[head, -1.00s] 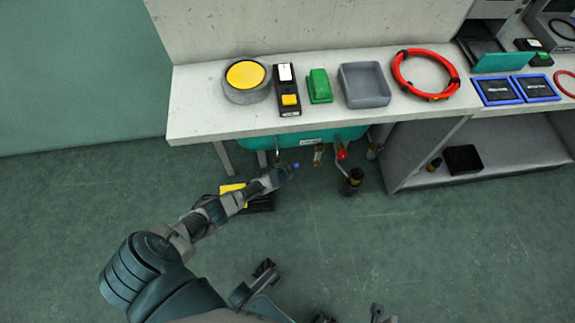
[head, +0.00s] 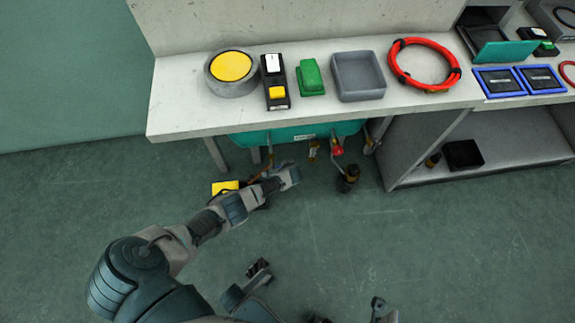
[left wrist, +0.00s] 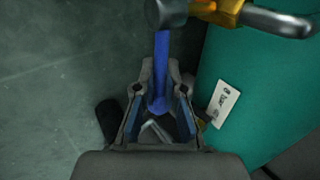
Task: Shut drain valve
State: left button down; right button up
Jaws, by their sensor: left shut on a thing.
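In the left wrist view a blue lever (left wrist: 162,62) runs down from a valve with a grey round end (left wrist: 166,12) and brass body (left wrist: 218,10). My left gripper (left wrist: 160,78) is shut on this lever, which lies between its two fingers. In the head view my left gripper (head: 292,173) is under the bench front, below the teal tank (head: 290,137), and hides the lever. A label (left wrist: 223,103) on the tank is too small to read.
To the right hang a brass fitting (head: 313,151), a red-handled fitting (head: 337,150) and a black-and-brass part (head: 347,180). A yellow object (head: 225,187) is behind my left arm. The bench top (head: 180,110) overhangs the tank. The floor in front is mostly clear.

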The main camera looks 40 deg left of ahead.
pick_arm(q)
jog(key=shift+w+d+r, duration=0.1)
jog(key=shift+w+d, duration=0.15)
jog(key=shift+w, duration=0.05)
jog(key=c, duration=1.5)
grip_release()
jog(key=shift+o, duration=1.4)
jog(key=shift+f, duration=0.25)
jog(key=shift+a, duration=0.1)
